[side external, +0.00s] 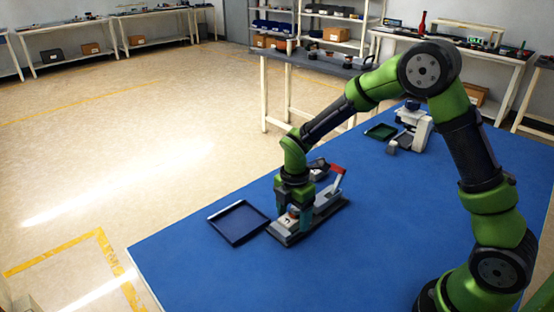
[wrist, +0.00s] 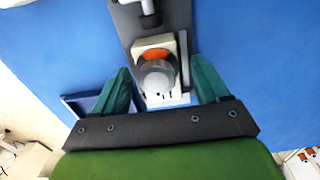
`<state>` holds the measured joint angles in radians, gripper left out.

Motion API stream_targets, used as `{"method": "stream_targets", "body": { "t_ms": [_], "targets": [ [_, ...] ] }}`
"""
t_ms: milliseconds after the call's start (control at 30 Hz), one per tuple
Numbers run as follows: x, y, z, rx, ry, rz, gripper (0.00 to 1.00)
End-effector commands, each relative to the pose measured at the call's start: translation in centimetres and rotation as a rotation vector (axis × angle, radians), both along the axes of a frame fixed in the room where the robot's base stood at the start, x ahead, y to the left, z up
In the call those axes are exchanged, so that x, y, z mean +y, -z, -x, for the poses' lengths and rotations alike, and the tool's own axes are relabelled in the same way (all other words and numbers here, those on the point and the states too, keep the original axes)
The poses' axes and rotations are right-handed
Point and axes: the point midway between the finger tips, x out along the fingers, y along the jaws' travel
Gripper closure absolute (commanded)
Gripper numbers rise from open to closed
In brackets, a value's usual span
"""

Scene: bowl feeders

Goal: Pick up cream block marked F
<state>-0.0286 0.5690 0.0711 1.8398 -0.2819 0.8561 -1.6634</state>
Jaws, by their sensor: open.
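A small cream block (side external: 288,220) with a dark mark sits low in a grey fixture on the blue table; I cannot read the mark for sure. In the wrist view a cream body (wrist: 148,42) carries an orange disc and a grey rounded piece (wrist: 157,77), with dark marks on its near edge. My gripper (side external: 292,214) points down over the fixture's near end. In the wrist view its teal fingers (wrist: 160,72) are open, one on each side of the cream body, with gaps visible. I cannot tell whether they touch anything.
The fixture (side external: 322,208) has a red-handled lever (side external: 337,169) behind my gripper. A dark blue tray (side external: 239,222) lies just left. A green tray (side external: 381,131) and a white device (side external: 415,127) stand farther back. The table's front is clear.

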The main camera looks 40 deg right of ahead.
Motion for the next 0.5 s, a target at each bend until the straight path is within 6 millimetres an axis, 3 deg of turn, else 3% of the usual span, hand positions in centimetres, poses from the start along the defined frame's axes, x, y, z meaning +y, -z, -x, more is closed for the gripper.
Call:
{"method": "stream_targets", "body": {
  "t_ms": [133,500],
  "targets": [
    [0.01,-0.04,-0.01,0.0,0.0,0.0,0.29],
    [0.02,-0.08,-0.02,-0.001,-0.001,0.0,0.85]
  ]
}}
